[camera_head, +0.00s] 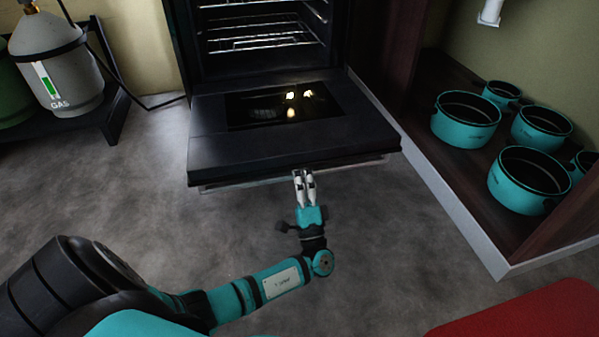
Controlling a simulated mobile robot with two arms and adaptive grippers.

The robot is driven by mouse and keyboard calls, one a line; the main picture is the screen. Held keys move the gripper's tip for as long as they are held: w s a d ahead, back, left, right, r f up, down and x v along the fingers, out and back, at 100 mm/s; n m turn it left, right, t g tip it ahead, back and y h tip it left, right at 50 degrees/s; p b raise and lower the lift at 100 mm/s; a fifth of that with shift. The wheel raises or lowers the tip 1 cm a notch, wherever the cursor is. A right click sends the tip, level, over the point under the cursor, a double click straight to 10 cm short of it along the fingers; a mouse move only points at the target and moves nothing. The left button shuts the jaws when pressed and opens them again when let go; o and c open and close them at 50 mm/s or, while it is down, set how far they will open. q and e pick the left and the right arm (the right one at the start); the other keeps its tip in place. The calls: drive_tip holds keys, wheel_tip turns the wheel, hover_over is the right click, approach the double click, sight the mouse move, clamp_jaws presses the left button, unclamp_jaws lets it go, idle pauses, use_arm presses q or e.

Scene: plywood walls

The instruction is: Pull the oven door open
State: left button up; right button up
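The black oven (262,62) stands at the top middle with wire racks inside. Its door (225,152) is folded down and lies about level, with a dark glass window (250,108) showing bright reflections. A metal handle bar (240,184) runs along the door's front edge. My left gripper (304,176) is at this bar, near its middle. Its pale fingers lie close together at the handle, and the tips are partly hidden under the door edge, so its grip is unclear. My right gripper is not in view.
A grey gas bottle (62,75) stands on a dark rack (115,108) at the left. At the right, a low shelf (437,165) with a white edge holds several teal pots (525,180). Grey floor (150,200) is clear before the door. A red surface (530,315) shows at bottom right.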

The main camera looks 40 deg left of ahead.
sight(300, 147)
use_arm(q)
drive_tip(key=shift+w+a+r, duration=0.1)
drive_tip(key=shift+a+r, duration=0.05)
drive_tip(key=shift+r, duration=0.55)
wheel_tip(300, 147, up, 9)
drive_tip(key=shift+f, duration=0.1)
